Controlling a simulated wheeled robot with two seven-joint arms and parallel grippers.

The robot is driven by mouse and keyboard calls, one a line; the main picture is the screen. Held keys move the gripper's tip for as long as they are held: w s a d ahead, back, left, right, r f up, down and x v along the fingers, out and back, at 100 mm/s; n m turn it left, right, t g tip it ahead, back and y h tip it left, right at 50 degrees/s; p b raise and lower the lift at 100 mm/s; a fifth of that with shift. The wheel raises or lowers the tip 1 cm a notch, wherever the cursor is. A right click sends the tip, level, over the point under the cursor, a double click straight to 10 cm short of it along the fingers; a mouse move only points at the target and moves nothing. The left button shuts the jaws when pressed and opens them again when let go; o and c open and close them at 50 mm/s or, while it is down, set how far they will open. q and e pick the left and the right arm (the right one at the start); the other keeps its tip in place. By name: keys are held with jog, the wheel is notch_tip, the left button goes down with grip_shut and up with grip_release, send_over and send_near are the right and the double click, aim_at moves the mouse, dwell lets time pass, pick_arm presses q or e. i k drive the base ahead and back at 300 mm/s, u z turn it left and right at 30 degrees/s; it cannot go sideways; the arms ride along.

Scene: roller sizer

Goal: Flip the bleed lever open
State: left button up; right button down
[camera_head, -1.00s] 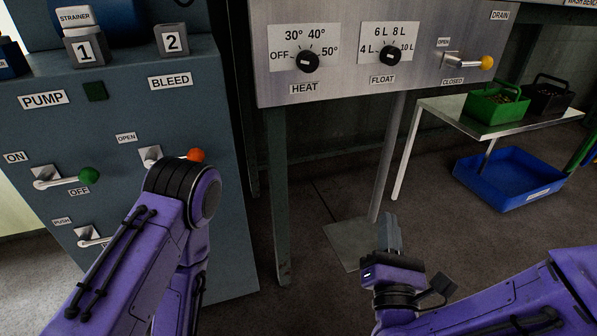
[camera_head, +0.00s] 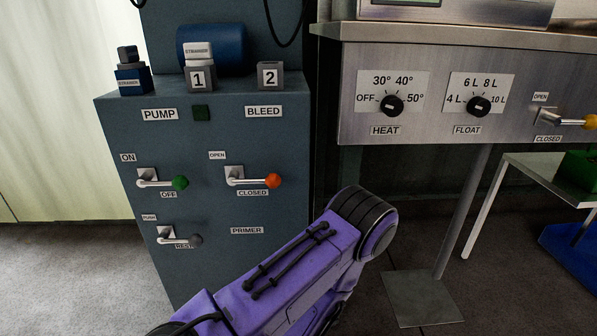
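The bleed lever (camera_head: 254,180) is on the upper right of the blue-grey pump cabinet (camera_head: 215,280), under the BLEED label (camera_head: 264,112). It has a metal arm and an orange-red knob. It points right, roughly level, with the knob just above the CLOSED label (camera_head: 252,193). The OPEN label (camera_head: 217,155) is up and left of its pivot. My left arm comes up from the bottom, with its purple elbow right of and below the lever and apart from it. My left gripper is hidden or out of frame. My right gripper is out of view.
The green-knobbed pump lever (camera_head: 162,180) is left of the bleed lever. A grey-knobbed lever (camera_head: 181,238) sits below it. Blocks 1 (camera_head: 199,79) and 2 (camera_head: 270,77) stand on top of the cabinet. The steel panel (camera_head: 430,125) juts out at right. Space before the bleed lever looks clear.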

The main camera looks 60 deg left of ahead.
aim_at(272, 180)
jog(key=k, duration=1)
jog(key=u, duration=1.2)
jog(key=i, duration=0.5)
jog(key=u, duration=0.1)
